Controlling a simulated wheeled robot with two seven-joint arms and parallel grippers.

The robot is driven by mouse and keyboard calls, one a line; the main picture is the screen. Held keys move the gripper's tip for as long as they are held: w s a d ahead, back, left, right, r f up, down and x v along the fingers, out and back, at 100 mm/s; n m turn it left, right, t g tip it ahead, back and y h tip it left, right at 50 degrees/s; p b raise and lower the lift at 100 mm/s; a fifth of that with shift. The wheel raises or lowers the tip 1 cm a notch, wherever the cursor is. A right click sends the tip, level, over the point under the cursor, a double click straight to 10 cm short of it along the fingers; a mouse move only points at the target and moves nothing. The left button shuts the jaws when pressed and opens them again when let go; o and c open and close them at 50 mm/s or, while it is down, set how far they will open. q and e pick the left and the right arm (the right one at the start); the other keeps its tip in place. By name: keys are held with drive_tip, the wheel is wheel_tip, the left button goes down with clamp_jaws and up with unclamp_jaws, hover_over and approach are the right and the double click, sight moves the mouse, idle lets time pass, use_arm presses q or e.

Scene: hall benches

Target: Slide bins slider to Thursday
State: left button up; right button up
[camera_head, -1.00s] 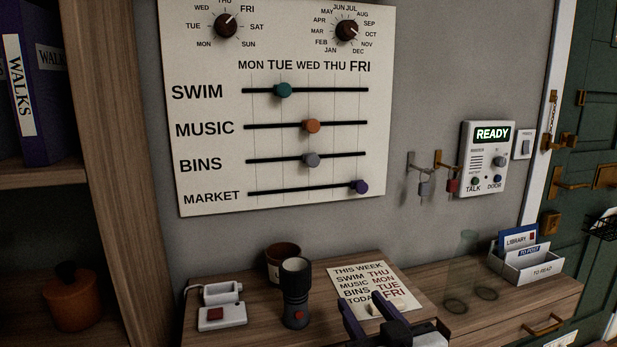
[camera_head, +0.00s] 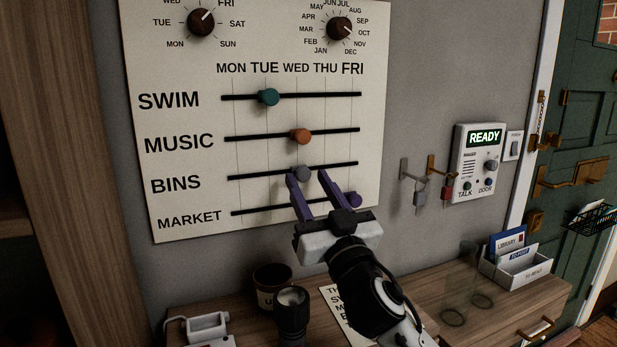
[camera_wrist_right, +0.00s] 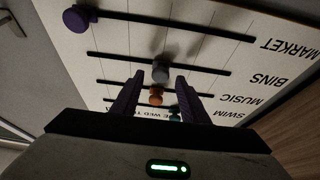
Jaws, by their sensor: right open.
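The white week board (camera_head: 185,120) hangs on the wall with rows SWIM, MUSIC, BINS and MARKET under MON to FRI. The grey BINS knob (camera_head: 303,172) sits on its black track (camera_head: 260,177) at about the WED line. My right gripper (camera_head: 309,176) is open, its purple fingers reaching up to the board near the grey knob. In the right wrist view the grey knob (camera_wrist_right: 161,70) appears between the fingertips, without clear contact. My left gripper is not in view.
The orange MUSIC knob (camera_head: 301,136) is just above, at about WED. The purple MARKET knob (camera_head: 352,200) is below right, at FRI, near my right finger. The teal SWIM knob (camera_head: 269,97) is at TUE. A flashlight (camera_head: 291,312) stands on the cabinet below.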

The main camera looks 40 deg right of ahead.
drive_tip(key=shift+w+d+r, duration=0.1)
drive_tip(key=shift+w+r, duration=0.1)
drive_tip(key=shift+w, duration=0.2)
drive_tip(key=shift+c, duration=0.5)
clamp_jaws()
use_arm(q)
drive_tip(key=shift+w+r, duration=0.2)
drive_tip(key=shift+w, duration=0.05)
use_arm(e)
drive_tip(key=d, duration=0.2)
drive_tip(key=s+d, duration=0.1)
drive_tip(key=d, duration=0.2)
drive_tip(key=shift+s+d, duration=0.15)
drive_tip(key=shift+d, duration=0.15)
drive_tip(key=shift+o, duration=0.5)
unclamp_jaws()
